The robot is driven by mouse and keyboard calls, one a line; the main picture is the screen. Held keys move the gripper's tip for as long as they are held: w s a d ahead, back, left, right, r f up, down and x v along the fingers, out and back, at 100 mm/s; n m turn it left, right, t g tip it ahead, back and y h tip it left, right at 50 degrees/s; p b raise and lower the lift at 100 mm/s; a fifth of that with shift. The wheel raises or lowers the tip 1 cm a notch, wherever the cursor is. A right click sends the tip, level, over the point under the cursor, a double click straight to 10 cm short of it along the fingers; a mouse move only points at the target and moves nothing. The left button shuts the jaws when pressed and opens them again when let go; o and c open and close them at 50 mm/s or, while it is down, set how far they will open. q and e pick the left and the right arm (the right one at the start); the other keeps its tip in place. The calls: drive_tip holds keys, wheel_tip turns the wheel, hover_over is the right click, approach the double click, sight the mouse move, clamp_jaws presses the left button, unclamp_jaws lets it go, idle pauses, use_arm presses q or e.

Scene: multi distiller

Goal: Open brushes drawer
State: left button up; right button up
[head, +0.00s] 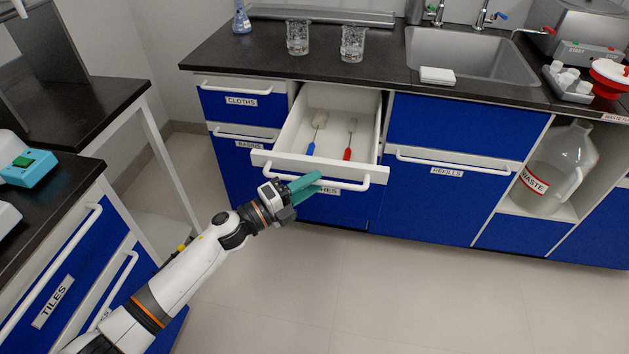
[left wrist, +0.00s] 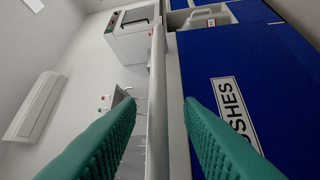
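The brushes drawer (head: 277,158) stands pulled out, with its white interior showing. A blue-handled brush (head: 312,145) and a red-handled brush (head: 348,152) lie inside. Its white bar handle (head: 352,186) runs across the front, and the label below is partly hidden by my gripper. My left gripper (head: 312,188) is at the left-middle part of this handle. In the left wrist view its teal fingers (left wrist: 160,110) are spread apart, with a white bar or edge between them and clear gaps visible. The "BRUSHES" label (left wrist: 237,112) shows partly beside the right finger. My right gripper is not in view.
Two glass beakers (head: 298,38) stand on the black counter (head: 240,52) above. The cloths drawer (head: 240,105) at left and refills cabinet (head: 440,200) at right are closed. A tiles drawer (head: 55,290) is at lower left. Floor (head: 400,290) in front is clear.

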use_arm(q)
drive_tip(key=v, duration=1)
drive_tip(key=shift+s+a, duration=0.15)
drive_tip(key=shift+a, duration=0.1)
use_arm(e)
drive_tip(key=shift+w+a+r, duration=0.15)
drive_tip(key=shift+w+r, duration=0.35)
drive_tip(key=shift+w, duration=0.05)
